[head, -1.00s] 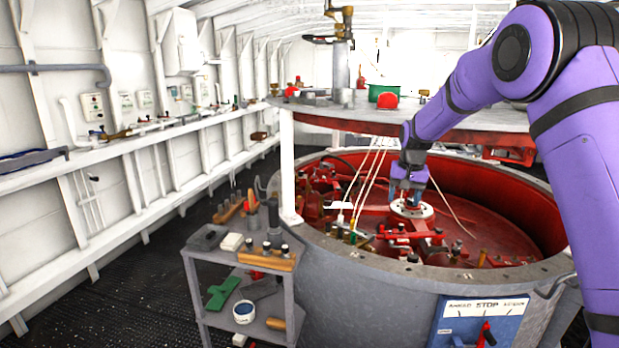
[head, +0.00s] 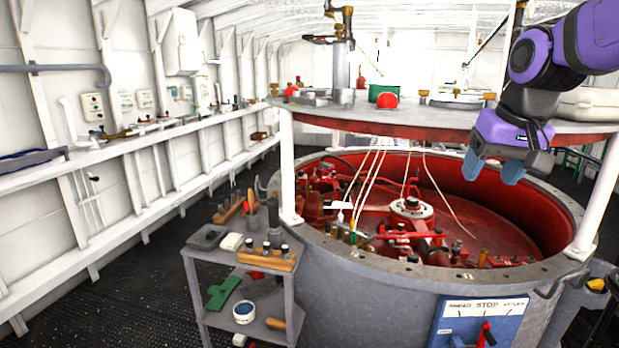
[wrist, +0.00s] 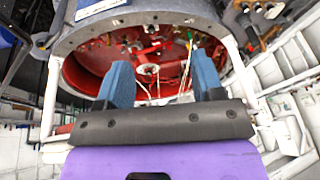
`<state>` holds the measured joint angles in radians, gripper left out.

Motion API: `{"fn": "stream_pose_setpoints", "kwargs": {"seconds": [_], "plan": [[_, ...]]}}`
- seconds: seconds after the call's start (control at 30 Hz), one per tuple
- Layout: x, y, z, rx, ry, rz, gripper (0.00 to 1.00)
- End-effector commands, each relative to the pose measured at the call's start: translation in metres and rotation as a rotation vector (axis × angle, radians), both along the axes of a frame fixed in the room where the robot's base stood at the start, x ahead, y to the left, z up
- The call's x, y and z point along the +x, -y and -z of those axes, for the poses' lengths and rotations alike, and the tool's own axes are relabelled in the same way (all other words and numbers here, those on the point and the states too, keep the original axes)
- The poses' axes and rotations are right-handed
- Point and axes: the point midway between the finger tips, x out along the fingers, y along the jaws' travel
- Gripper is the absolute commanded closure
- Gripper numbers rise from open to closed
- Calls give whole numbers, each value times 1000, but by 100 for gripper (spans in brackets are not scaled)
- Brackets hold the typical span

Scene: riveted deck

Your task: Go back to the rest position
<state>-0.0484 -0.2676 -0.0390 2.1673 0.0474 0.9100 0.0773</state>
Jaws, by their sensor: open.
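My gripper (head: 493,167) is raised at the upper right in the head view, in front of the edge of the round upper table. Its two blue fingers point down and are apart, with nothing between them. In the wrist view my gripper (wrist: 166,85) also shows open and empty, with the red-lined drum beyond the fingers. The round white-topped hub (head: 411,213) inside the drum stands clear of my gripper, down and to the left.
The large grey drum (head: 360,290) with a red inside fills the middle right. The round upper table (head: 440,122) stands over it on white posts. A grey tool cart (head: 213,262) stands at the drum's left. Dark floor is open between the cart and the left wall shelf (head: 130,148).

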Motion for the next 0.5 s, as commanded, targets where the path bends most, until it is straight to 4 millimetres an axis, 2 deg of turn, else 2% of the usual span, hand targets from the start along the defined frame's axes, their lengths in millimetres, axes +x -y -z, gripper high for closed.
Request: {"fn": "stream_pose_setpoints", "kwargs": {"seconds": [0.03, 0.3, 0.5], "plan": [[-19, 1, -2, -5, 15, -6, 39], [-104, 5, 5, -38, 77, -39, 39], [-154, 6, 20, -65, 113, -60, 39]]}}
